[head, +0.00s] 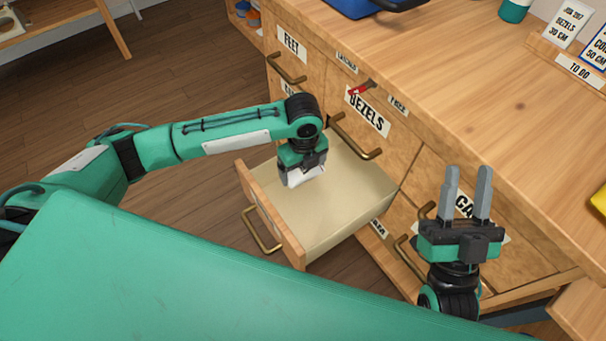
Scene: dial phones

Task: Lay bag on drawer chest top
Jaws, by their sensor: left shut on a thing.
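My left gripper (302,172) points down over the open drawer (342,205) and is shut on a small whitish thing, likely the bag (311,177). The gripper hides much of it. I cannot tell whether the bag touches the drawer floor. The drawer looks otherwise empty. The drawer chest top (470,85) is a broad wooden surface, up and right of the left gripper. My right gripper (468,183) is empty, its two grey fingers upright and apart, in front of the chest's right side.
A blue container (362,6) stands at the chest top's far edge. Label cards (567,22) and a teal pot (514,10) are at the back right. A yellow thing (600,199) shows at the right edge. Brass handles (355,138) stick out from the chest front. The middle of the top is clear.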

